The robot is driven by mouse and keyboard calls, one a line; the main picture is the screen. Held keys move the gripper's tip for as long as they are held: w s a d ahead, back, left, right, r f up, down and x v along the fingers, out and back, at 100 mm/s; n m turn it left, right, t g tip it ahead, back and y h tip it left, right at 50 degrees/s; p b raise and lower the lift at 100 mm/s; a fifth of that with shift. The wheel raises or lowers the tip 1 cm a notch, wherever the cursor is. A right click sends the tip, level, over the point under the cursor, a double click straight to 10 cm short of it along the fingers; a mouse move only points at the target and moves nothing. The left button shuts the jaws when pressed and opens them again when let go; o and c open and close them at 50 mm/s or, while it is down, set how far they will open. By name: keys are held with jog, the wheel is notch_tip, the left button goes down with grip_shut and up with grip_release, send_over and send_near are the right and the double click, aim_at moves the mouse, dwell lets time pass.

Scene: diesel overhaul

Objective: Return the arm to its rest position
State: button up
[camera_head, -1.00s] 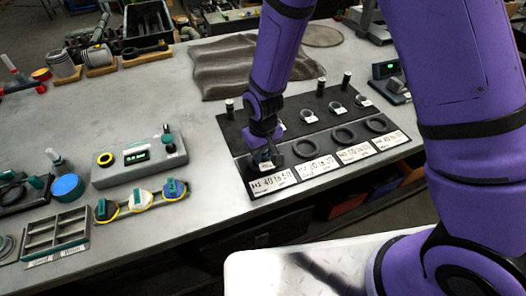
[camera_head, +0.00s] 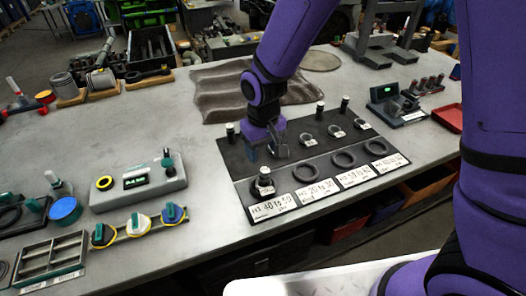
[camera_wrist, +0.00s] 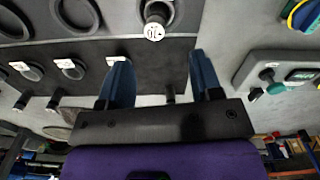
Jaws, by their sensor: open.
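My purple arm reaches over the workbench from the right in the head view. My gripper (camera_head: 266,148) hangs above the black ring board (camera_head: 232,162), near its left end. In the wrist view the two blue fingers of my gripper (camera_wrist: 160,82) stand apart with nothing between them. A dark cylindrical piece with a white tag (camera_head: 264,180) stands at the left end of the labelled row, clear of the fingers. It also shows in the wrist view (camera_wrist: 155,20), beyond the fingertips.
Black rings (camera_head: 344,158) lie along the labelled row, and small posts stand at the board's back edge. A grey control box (camera_head: 138,184) and coloured knobs (camera_head: 138,222) are to the left. A wavy grey mat (camera_head: 215,90) lies behind. A scale-like device (camera_head: 398,106) stands at right.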

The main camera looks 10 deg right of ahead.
dwell(0.4)
jog(key=s+d+r+m+t, duration=0.2)
jog(key=s+d+r, duration=0.1)
jog(key=d+r, duration=1.2)
jog(key=s+d+r+m+t, duration=0.1)
jog(key=s+d+r, duration=0.3)
jog(key=s+r, duration=0.2)
jog(key=s+d+r+m+t, duration=0.2)
jog(key=s+d+r, duration=0.3)
jog(key=s, duration=0.4)
jog(key=shift+s+d+r, duration=0.25)
jog(key=shift+r, duration=0.2)
